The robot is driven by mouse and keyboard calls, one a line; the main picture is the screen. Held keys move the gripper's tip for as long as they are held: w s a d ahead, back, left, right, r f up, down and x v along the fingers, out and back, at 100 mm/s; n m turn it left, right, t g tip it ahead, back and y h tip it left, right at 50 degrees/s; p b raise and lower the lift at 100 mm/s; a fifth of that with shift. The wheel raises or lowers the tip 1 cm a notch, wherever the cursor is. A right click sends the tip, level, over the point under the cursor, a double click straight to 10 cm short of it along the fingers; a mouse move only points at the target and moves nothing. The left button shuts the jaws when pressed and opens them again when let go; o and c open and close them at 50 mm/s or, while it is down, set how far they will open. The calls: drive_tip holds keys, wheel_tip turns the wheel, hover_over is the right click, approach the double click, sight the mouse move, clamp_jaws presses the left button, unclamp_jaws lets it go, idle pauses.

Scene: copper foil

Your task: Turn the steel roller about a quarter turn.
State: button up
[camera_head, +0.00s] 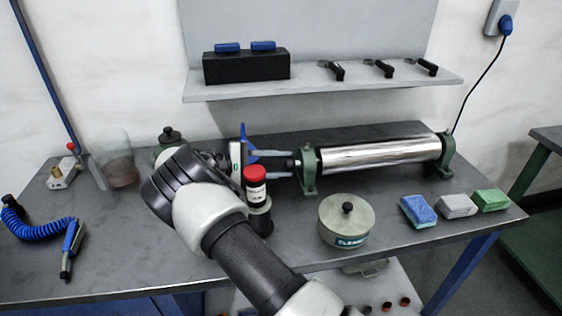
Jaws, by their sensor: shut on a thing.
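The steel roller (378,154) is a shiny cylinder lying level between two green end brackets at the right back of the bench. A short shaft stub (297,164) sticks out of the left bracket (309,173). My gripper (291,163) reaches in from the left, level with the stub. Its two grey fingers lie one above the other, with their tips at the stub, and are shut on it. The exact contact is small and hard to make out. My wrist and forearm cover the bench to the left. No mark on the roller shows how far it is turned.
A red-capped bottle (256,182) stands close below my fingers. A lidded tin (344,220) stands in front of the roller, with sponge blocks (418,210) to its right. A shelf (320,84) hangs above. A coiled blue hose (30,232) lies at left.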

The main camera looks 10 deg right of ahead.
drive_tip(key=shift+n+g, duration=0.3)
drive_tip(key=shift+n, duration=1.1)
drive_tip(key=shift+p, duration=0.3)
drive_tip(key=o, duration=1.1)
drive_tip(key=a, duration=0.4)
drive_tip(key=a+r, duration=0.1)
drive_tip(key=a, duration=0.3)
drive_tip(key=a+b, duration=0.1)
drive_tip(key=a, duration=0.3)
drive_tip(key=shift+r, duration=0.2)
drive_tip(key=shift+r, duration=0.1)
